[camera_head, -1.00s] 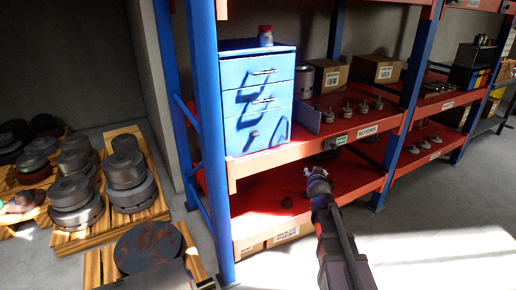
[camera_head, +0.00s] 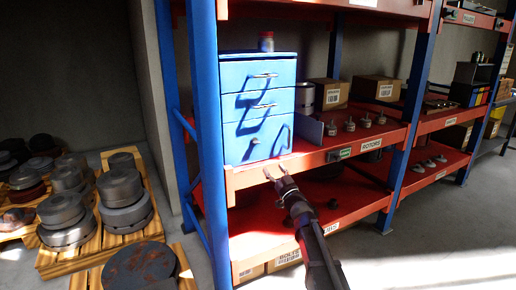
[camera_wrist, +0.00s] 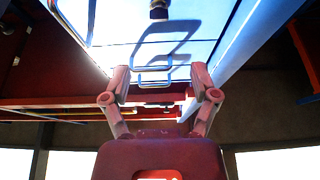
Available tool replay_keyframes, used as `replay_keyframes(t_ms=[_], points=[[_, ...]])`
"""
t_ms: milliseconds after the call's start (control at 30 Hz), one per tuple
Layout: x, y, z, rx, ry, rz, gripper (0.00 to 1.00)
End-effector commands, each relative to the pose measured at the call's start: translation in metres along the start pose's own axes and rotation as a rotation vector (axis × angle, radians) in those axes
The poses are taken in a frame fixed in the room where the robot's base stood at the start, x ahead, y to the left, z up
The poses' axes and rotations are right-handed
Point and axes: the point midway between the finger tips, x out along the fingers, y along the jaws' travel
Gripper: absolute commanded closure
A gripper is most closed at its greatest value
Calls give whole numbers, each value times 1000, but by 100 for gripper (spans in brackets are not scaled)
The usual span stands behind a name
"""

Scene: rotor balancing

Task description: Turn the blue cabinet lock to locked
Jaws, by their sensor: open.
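The blue cabinet (camera_head: 232,100) stands upright on the red shelf, with wire-like handles on its drawer fronts. A small dark knob (camera_head: 256,140), which looks like the lock, sticks out low on the front; its turned position is too small to read. In the wrist view, a dark round stub (camera_wrist: 158,10) at the top edge appears to be this lock. My gripper (camera_head: 276,169) is open and empty, in front of the shelf edge, below and right of the knob and apart from it. Its two fingers (camera_wrist: 160,82) are spread wide in the wrist view.
The red shelf edge (camera_head: 310,159) lies close to my gripper. A grey upright plate (camera_head: 309,131) and several metal parts (camera_head: 350,124) stand right of the cabinet. A small jar (camera_head: 267,42) sits on top. A blue post (camera_head: 207,130) rises at the left.

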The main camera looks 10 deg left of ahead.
Motion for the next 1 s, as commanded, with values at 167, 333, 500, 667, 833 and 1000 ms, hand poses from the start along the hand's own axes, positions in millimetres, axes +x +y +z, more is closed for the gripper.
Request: replay_keyframes(t_ms=[167,333,500,667,833,1000], points=[[0,1,0,-1,-1,2,23],[2,1,-1,-1,-1,3,23],[13,2,-1,-2,-1,3,23],[31,3,-2,-1,-2,4,23],[56,3,-2,-1,-2,4,23],[82,3,-2,-1,-1,4,23]])
